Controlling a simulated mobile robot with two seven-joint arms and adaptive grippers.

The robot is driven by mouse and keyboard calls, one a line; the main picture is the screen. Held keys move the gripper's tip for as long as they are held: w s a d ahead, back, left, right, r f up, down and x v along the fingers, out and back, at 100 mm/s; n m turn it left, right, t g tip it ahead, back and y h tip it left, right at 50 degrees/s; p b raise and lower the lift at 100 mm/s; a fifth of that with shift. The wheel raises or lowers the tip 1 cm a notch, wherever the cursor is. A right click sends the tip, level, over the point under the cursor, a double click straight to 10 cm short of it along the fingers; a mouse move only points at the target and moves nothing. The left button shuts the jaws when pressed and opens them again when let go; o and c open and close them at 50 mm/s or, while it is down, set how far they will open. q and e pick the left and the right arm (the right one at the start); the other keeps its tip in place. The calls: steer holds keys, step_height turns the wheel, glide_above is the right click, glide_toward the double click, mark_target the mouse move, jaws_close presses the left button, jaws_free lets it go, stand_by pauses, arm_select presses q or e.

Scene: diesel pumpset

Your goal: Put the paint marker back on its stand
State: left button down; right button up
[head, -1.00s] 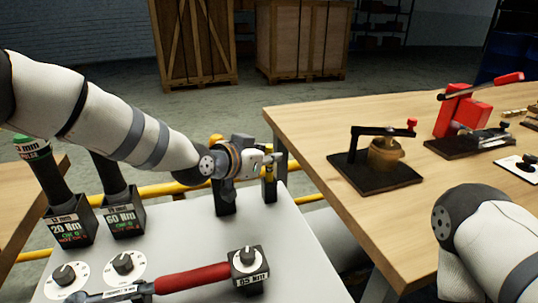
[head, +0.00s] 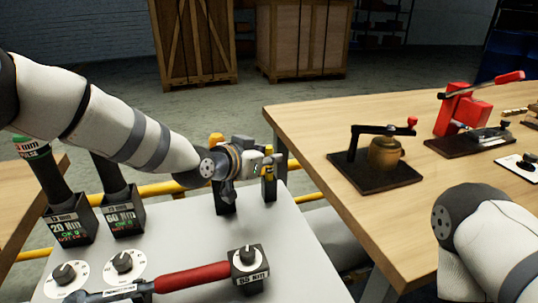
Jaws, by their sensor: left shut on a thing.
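My left gripper (head: 267,163) is at the far right corner of the light grey bench top, shut on the paint marker (head: 268,171). The marker is small, yellow and dark, looks about upright, and is partly hidden by the fingers. Directly under it is a small black stand (head: 269,189) on the bench. I cannot tell whether the marker's lower end is inside the stand or just above it. My right arm shows at the lower right, but its gripper is out of the picture.
A second black holder (head: 224,203) stands under my left wrist. Two torque-tool holders (head: 122,219) are at the left. A red-handled torque wrench (head: 192,280) lies in front. A wooden table (head: 310,130) with fixtures is at the right, across a gap.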

arm_select(q)
steer(key=shift+f, duration=0.7)
steer(key=c, duration=1.5)
jaws_free()
steer(key=shift+a+r, duration=0.1)
steer(key=v, duration=1.2)
